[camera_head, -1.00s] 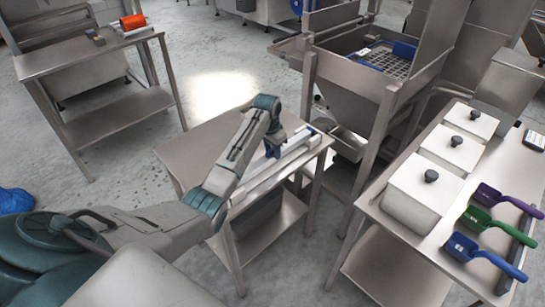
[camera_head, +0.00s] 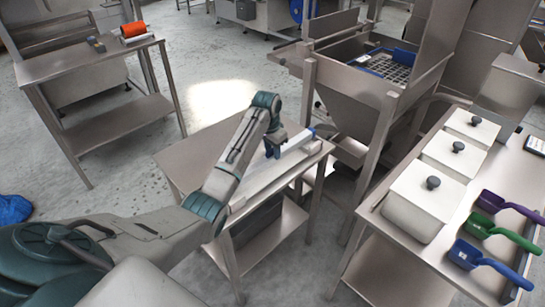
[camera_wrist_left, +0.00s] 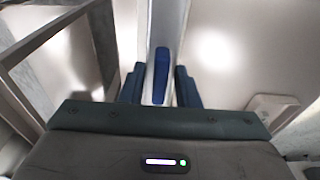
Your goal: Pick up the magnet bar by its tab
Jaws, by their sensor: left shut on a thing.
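The magnet bar (camera_head: 297,143) is a long pale silver bar with a blue end, over the steel table in the middle of the head view. My left gripper (camera_head: 273,150) is shut on it from above. In the left wrist view the bar's blue tab (camera_wrist_left: 160,76) lies between the two dark blue fingers of my left gripper (camera_wrist_left: 159,88). The bar looks slightly raised at its far end; the gap beneath is hard to judge. My right gripper is not in view.
The steel table (camera_head: 190,160) has bare room left of the bar. A steel hopper (camera_head: 350,100) with a blue-edged grid stands close behind right. The right table holds lidded white bins (camera_head: 420,197) and coloured scoops (camera_head: 480,262). Another table (camera_head: 75,60) with an orange roll (camera_head: 133,29) stands back left.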

